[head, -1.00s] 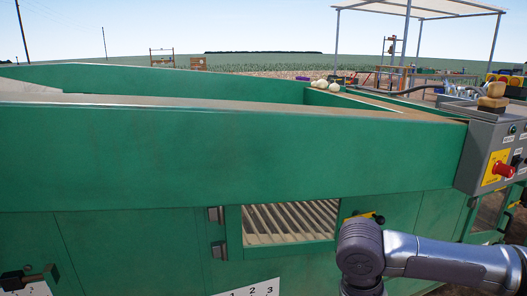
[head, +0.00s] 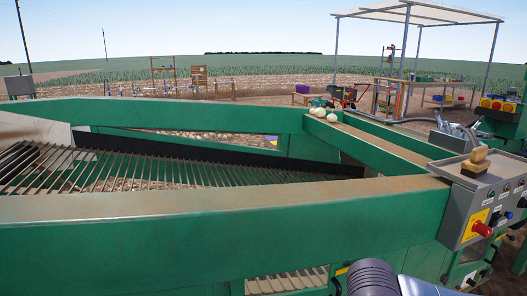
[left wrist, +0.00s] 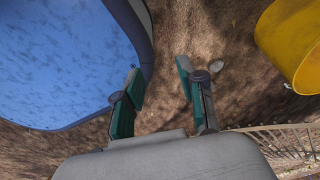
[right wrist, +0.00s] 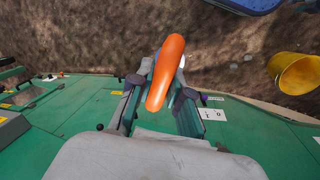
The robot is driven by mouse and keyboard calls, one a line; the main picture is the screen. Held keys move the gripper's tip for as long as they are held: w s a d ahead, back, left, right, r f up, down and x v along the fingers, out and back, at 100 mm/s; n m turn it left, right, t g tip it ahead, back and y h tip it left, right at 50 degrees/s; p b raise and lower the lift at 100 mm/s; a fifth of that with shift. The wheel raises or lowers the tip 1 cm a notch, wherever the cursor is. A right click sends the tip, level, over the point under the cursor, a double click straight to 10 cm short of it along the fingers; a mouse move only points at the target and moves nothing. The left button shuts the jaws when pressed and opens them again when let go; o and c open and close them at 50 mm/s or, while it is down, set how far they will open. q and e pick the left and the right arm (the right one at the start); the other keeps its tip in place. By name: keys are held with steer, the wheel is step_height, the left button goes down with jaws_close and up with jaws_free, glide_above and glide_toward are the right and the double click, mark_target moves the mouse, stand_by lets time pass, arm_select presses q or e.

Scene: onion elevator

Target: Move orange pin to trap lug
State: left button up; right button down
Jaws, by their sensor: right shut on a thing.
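An orange pin (right wrist: 163,78) with a thick, curved end is in my right gripper (right wrist: 162,92), whose fingers are shut on it. In the head view only part of my right arm (head: 374,278) shows at the bottom edge. My left gripper (left wrist: 160,73) is open and empty above brown soil in the left wrist view. I cannot make out the trap lug in any view.
The green machine (head: 190,250) with a slatted bed (head: 170,172) fills the head view. A control box (head: 485,205) with a red button is at right. A blue container (left wrist: 65,60) and a yellow bucket (left wrist: 296,45) flank the left gripper. Several pale onions (head: 325,115) lie behind.

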arm_select(q)
steer(key=shift+g, duration=0.4)
steer(key=s, duration=0.2)
steer(key=s+a+p, duration=0.1)
steer(key=s, duration=0.1)
steer(key=shift+s+r, duration=0.2)
steer(key=shift+s, duration=0.1)
